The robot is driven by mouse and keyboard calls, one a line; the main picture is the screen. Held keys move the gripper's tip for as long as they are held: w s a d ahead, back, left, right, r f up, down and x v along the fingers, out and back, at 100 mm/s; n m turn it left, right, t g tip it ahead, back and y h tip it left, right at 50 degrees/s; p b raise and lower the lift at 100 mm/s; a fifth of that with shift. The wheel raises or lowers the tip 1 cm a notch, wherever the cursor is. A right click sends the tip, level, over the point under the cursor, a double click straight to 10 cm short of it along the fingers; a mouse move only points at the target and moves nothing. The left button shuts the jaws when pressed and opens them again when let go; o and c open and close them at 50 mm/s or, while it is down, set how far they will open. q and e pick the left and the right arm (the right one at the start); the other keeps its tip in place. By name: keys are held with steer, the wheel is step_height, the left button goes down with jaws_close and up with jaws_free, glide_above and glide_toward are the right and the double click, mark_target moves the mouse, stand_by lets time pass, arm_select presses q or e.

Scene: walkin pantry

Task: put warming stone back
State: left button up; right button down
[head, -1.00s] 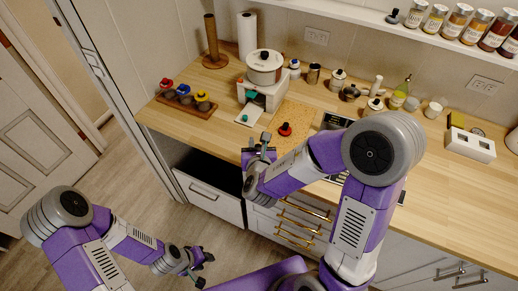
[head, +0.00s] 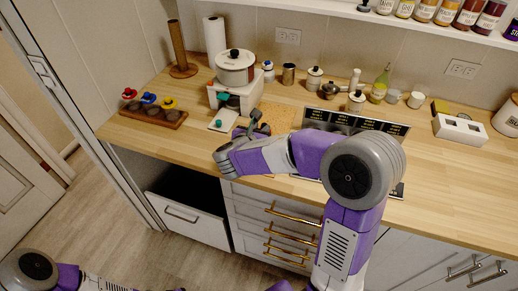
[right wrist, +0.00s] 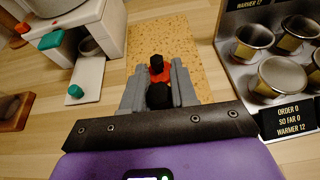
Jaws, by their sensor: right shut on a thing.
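A small red piece with black parts (right wrist: 159,73), apparently the warming stone, is between the fingers of my right gripper (right wrist: 159,88) in the right wrist view. The gripper is shut on it, low over the speckled tan mat (right wrist: 165,38). I cannot tell whether the piece still touches the mat. In the head view my right gripper (head: 253,125) is over the counter at the mat's left edge, and its fingers and wrist partly hide the piece. Of my left arm only a part shows at the bottom left, and its gripper is out of frame.
A white appliance with a pot (head: 235,68) stands just left of the mat (head: 279,116). A metal-cup rack (right wrist: 270,70) is close on the right. Jars (head: 314,79) line the back.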

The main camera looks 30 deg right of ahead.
step_height(320, 180, down, 6)
steer(key=shift+r+b, duration=0.2)
steer(key=shift+b, duration=0.85)
steer(key=shift+r, duration=0.1)
steer(key=shift+f, duration=0.25)
steer(key=c, duration=0.9)
jaws_free()
steer(key=shift+r, duration=0.15)
